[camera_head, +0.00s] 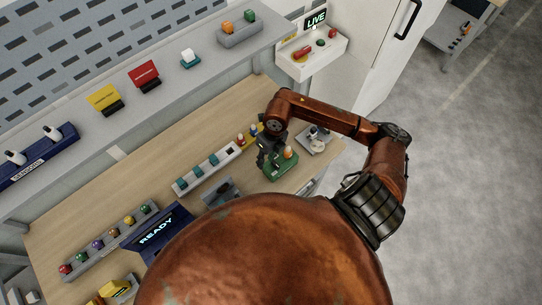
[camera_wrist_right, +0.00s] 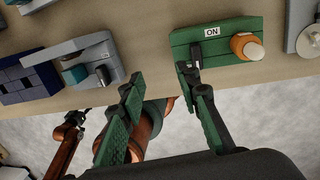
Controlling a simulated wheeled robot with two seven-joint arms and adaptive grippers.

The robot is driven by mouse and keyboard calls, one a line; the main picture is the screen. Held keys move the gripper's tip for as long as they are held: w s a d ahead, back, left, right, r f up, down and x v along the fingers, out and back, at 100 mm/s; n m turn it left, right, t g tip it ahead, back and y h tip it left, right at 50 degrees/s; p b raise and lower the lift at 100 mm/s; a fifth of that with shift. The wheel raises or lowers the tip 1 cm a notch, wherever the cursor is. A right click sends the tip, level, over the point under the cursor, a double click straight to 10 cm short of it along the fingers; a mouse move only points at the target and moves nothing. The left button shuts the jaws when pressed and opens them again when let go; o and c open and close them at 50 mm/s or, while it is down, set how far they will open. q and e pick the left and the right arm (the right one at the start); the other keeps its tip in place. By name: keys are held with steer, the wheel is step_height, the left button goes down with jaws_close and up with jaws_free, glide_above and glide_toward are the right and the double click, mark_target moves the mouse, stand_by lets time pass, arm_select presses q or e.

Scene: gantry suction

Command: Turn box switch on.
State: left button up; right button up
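The green switch box (camera_head: 283,172) stands on the wooden bench, at the right end in the head view. In the right wrist view the box (camera_wrist_right: 255,72) carries a white ON label, a dark switch lever (camera_wrist_right: 196,54) and an orange, pale-topped knob or lamp (camera_wrist_right: 247,46). My right gripper (camera_wrist_right: 160,74) has its fingers apart with nothing between them. One fingertip is beside or against the lever; I cannot tell whether it touches. The head view shows this gripper (camera_head: 266,150) over the left part of the box. What looks like my left gripper (camera_wrist_right: 75,118) is small in the wrist view, its fingers unclear.
A READY display (camera_head: 157,230) and a row of coloured knobs stand further left. A metal device (camera_head: 314,140) is close on the right. A shelf (camera_head: 150,100) runs behind.

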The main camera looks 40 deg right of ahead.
steer(key=h, duration=0.2)
glide_above(275, 163)
steer(key=shift+w+a+f, duration=0.1)
steer(key=shift+f, duration=0.35)
step_height(275, 163, down, 7)
steer(key=shift+r+p, duration=0.1)
steer(key=shift+p, duration=1)
jaws_close()
